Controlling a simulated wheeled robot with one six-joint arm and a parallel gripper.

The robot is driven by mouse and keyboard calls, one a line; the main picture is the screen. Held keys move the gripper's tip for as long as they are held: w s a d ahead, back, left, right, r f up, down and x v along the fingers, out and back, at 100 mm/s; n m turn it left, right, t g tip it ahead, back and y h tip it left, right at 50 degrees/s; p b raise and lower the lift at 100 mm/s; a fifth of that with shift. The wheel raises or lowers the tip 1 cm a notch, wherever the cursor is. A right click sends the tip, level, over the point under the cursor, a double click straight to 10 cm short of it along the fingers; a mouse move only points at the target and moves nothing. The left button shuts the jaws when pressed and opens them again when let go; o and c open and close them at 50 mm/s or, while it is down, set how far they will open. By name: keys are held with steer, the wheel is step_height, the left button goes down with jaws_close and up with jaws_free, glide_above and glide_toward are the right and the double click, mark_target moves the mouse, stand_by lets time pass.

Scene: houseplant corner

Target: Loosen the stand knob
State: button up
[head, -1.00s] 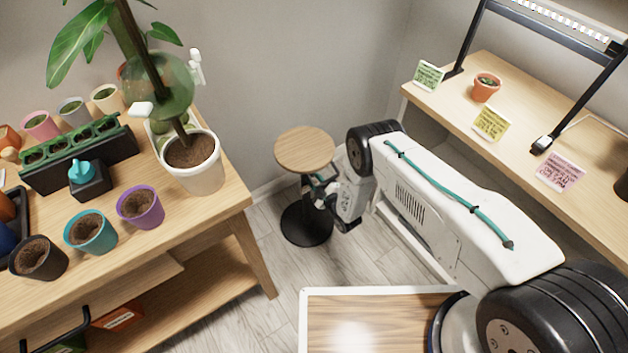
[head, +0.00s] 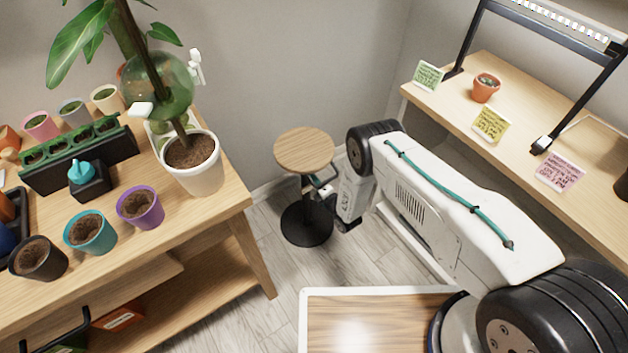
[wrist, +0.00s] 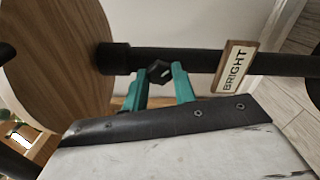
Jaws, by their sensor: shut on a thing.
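The plant stand has a round wooden top (head: 304,150), a dark post and a round black base (head: 306,224) on the floor. In the wrist view its wooden top (wrist: 58,60) is at left and its black post (wrist: 205,62) runs across the picture. The dark stand knob (wrist: 159,72) sits at the post, between the teal fingers of my gripper (wrist: 160,82). My gripper is shut on the knob. In the head view my gripper (head: 324,188) is beside the post, just under the top, partly hidden by my wrist.
A "BRIGHT" tag (wrist: 233,68) is on the post beside the knob. A plant bench (head: 215,210) with several pots stands at left. A shelf (head: 455,100) with a small terracotta pot (head: 486,88) and note cards is at right. The floor around the stand base is clear.

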steer(key=n, duration=0.9)
steer(key=shift+s+a, duration=0.1)
steer(key=shift+a, duration=0.05)
stand_by(0.4)
steer(key=o, duration=1)
